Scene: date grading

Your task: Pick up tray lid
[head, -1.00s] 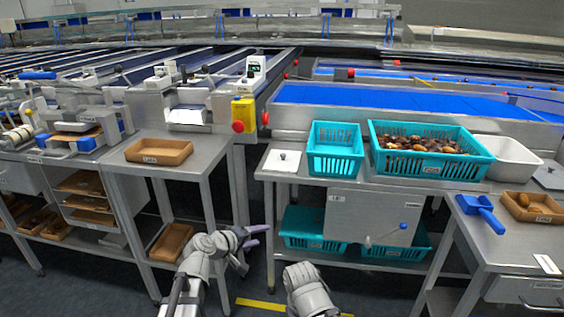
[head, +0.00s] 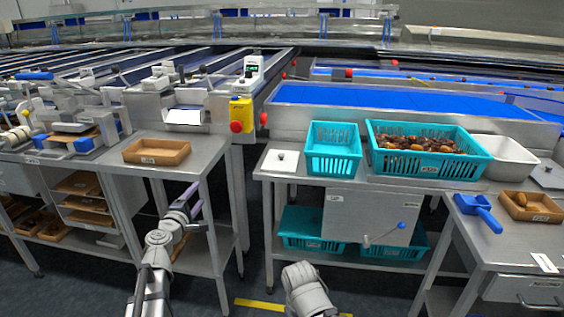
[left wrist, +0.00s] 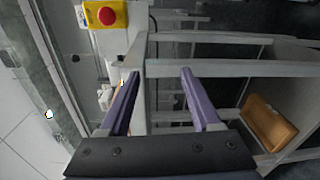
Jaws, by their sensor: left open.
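The tray lid appears to be the flat white square plate (head: 281,161) with a small dark knob, lying at the left end of the middle steel table in the head view. My left gripper (head: 194,200) is left of and lower than the plate in the picture, in front of the left steel table, well apart from it. In the left wrist view its two purple fingers (left wrist: 158,84) stand wide apart with nothing between them. My right forearm shows at the bottom of the head view, but its gripper is out of frame.
A teal basket (head: 333,146) stands right of the plate, beside a larger teal crate of dates (head: 478,166). A brown tray (head: 157,152) sits on the left table. A yellow box with a red button (head: 241,112) stands behind the gap between the tables.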

